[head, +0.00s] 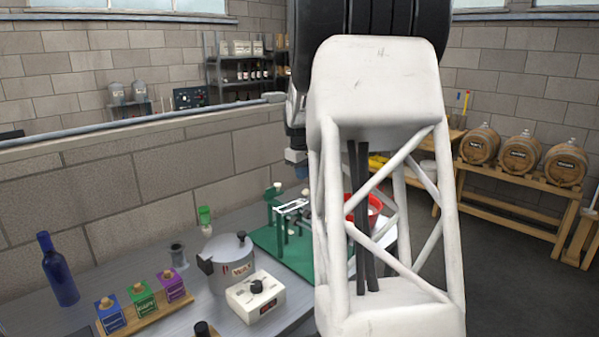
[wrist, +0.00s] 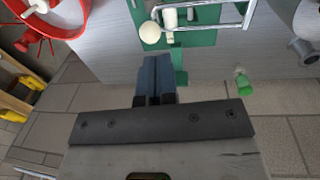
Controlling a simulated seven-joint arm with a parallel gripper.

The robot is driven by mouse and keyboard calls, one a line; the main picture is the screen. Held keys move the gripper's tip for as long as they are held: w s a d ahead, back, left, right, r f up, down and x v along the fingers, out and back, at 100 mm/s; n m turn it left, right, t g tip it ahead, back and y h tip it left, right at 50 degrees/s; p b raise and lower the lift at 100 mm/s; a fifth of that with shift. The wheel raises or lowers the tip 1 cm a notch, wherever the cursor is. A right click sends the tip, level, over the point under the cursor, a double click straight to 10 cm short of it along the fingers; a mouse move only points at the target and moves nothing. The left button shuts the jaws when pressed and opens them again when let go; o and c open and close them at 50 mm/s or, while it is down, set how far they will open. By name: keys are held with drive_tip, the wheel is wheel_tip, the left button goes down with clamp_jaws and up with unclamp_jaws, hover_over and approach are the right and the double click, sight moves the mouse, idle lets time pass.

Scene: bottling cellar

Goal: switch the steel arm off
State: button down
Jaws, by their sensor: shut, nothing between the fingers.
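A green stand on a green base plate (head: 262,240) is on the table, partly hidden behind my arm in the head view. The steel arm (head: 291,206) is a bright metal bar frame across the top of the stand. In the wrist view the steel arm (wrist: 212,26) runs along the top edge, beside a pale ball (wrist: 150,32) and a white peg (wrist: 170,18). My gripper (head: 302,173) is above and behind the stand. In the wrist view my gripper (wrist: 156,66) is shut and empty, its blue fingertips just below the ball in the picture, apart from the steel arm.
A red bowl (wrist: 66,25) is left of the stand in the wrist view. A steel pot (head: 230,262), a white box with a black knob (head: 243,301), a blue bottle (head: 58,272) and a green-topped bottle (head: 204,215) stand left on the table. A block wall runs behind it.

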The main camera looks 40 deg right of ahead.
drive_tip(key=shift+d+f+y, duration=0.65)
drive_tip(key=shift+f+y, duration=0.15)
drive_tip(key=shift+f, duration=0.05)
drive_tip(key=shift+d+f+y, duration=0.65)
drive_tip(key=shift+f+y, duration=0.15)
drive_tip(key=shift+d+f, duration=0.3)
drive_tip(key=shift+f, duration=0.55)
drive_tip(key=shift+f, duration=0.2)
drive_tip(key=d+r, duration=0.3)
drive_tip(key=r, duration=1.1)
drive_tip(key=shift+s+d+r, duration=0.2)
drive_tip(key=shift+s+d, duration=0.1)
drive_tip(key=shift+d, duration=0.05)
drive_tip(key=shift+a, duration=0.1)
